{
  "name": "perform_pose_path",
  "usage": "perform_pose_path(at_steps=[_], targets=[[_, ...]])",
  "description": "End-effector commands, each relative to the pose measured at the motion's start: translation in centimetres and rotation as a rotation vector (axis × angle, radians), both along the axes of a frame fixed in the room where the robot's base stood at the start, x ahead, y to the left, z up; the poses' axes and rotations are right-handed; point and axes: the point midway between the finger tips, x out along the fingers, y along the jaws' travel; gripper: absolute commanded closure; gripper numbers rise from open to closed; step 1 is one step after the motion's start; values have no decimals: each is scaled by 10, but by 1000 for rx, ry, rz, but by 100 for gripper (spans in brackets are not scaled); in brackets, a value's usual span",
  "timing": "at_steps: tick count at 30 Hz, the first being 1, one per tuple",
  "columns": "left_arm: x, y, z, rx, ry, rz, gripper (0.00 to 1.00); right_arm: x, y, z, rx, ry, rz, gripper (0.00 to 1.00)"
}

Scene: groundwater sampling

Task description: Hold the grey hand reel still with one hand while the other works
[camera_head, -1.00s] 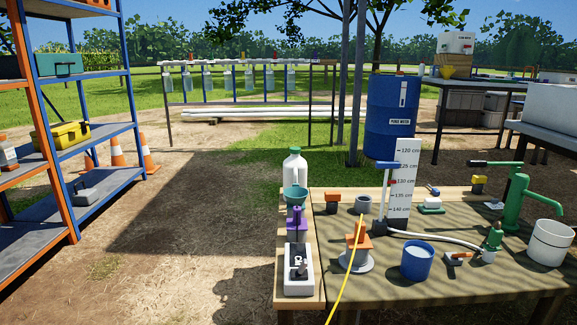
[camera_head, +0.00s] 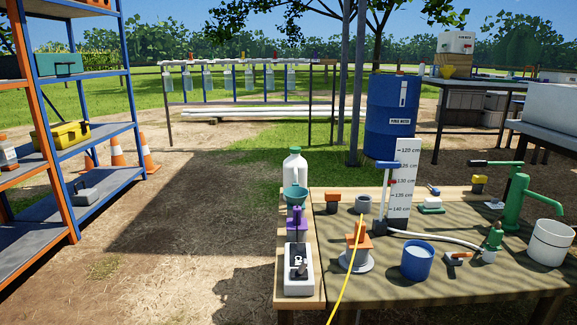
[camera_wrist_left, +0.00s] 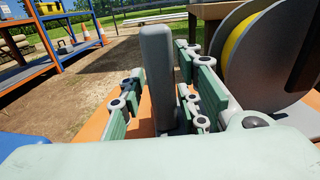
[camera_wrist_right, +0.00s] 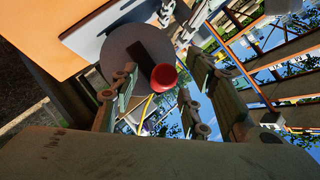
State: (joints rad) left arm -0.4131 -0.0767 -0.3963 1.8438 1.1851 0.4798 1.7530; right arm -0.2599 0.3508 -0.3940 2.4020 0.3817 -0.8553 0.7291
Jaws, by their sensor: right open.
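The grey hand reel (camera_wrist_left: 275,60), a grey disc with yellow line wound behind it, fills the upper right of the left wrist view. A dark grey upright grip (camera_wrist_left: 158,75) stands beside it. My left gripper (camera_wrist_left: 160,75) has its green-padded fingers on both sides of this grip, apparently closed against it. In the right wrist view, a grey disc (camera_wrist_right: 125,50) carries a red knob (camera_wrist_right: 164,77). My right gripper (camera_wrist_right: 160,75) is open, its fingers either side of the knob with gaps. Neither gripper nor the reel shows in the head view.
Yellow line (camera_head: 345,280) runs from an orange-topped grey flanged piece (camera_head: 357,255) off the bottom of the head view. The table also holds a blue cup (camera_head: 416,262), white jug (camera_head: 295,167) and marked scale board (camera_head: 402,180). Open ground lies left of the table.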

Motion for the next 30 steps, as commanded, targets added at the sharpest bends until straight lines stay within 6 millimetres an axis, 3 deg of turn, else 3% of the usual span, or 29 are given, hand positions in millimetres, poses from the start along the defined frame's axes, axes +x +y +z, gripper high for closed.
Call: perform_pose_path(at_steps=[3,14,30], targets=[[0,0,0,0,0,0,58,0,0,0,0,-1,-1,58],[-5,-1,0,0,1,-1,58,0,0,0,1,-1,0,58],[-104,-12,-1,0,2,-2,58,0,0,0,0,-1,-1,58]])
